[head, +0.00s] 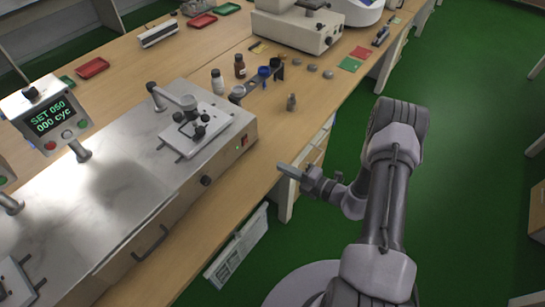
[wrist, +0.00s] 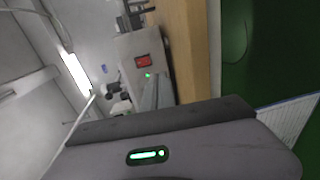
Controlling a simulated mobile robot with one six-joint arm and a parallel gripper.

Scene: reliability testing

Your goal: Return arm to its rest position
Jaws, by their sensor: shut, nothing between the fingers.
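My gripper (head: 290,171) is at the front edge of the wooden bench in the head view, to the right of the metal test machine (head: 105,205). Its fingers are shut with nothing held between them. The arm stands over the green floor, bent back toward the bench. In the wrist view the gripper fingers (wrist: 155,95) point toward the machine's end face, where a red switch (wrist: 142,61) and a green light show. The fingers appear apart from the machine.
The display box (head: 50,118) reads "SET 050, 000 cyc". Small bottles (head: 240,66), a dark weight-like piece (head: 291,102) and grey discs (head: 312,68) stand on the bench. The green floor (head: 470,150) at right is open.

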